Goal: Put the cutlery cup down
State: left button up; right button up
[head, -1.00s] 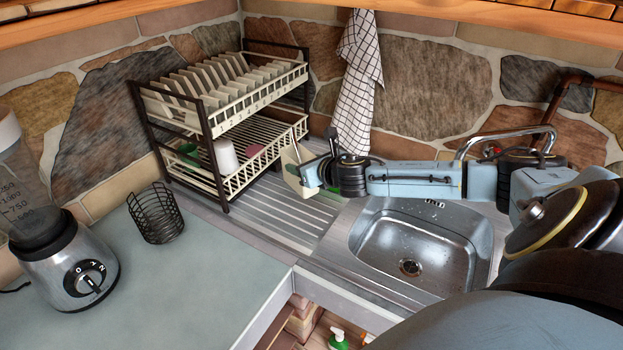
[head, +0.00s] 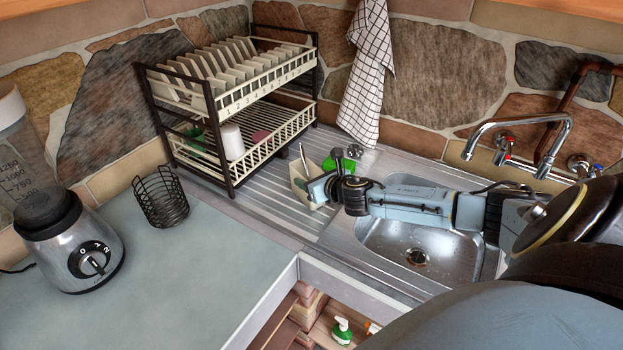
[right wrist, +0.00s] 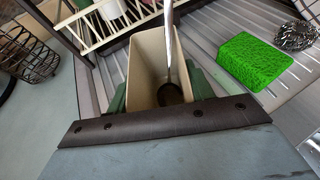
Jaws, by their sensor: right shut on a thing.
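The cutlery cup (head: 317,198) is cream-coloured and boxy, held over or on the ribbed steel drainboard (head: 268,200) left of the sink. In the right wrist view the cup (right wrist: 147,58) shows its open top, with a long-handled metal utensil (right wrist: 168,50) inside. My right gripper (head: 308,186) is shut on the cup, with its green pads on either side of it. The cup's base is hidden, so I cannot tell whether it touches the drainboard. My left gripper is not in view.
A green sponge (head: 340,161) and a steel scourer (right wrist: 295,35) lie beyond the cup. A dish rack (head: 228,110) with plates stands to its left, the sink (head: 415,240) to its right. A wire basket (head: 162,198) and a blender (head: 70,240) stand on the left counter.

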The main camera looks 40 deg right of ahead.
jog(key=o, duration=1)
jog(key=shift+s+r, duration=0.1)
jog(key=shift+s, duration=0.05)
jog(key=v, duration=1.1)
jog(key=shift+s+r+p, duration=0.2)
jog(key=shift+s+p, duration=0.1)
jog(key=shift+p, duration=0.1)
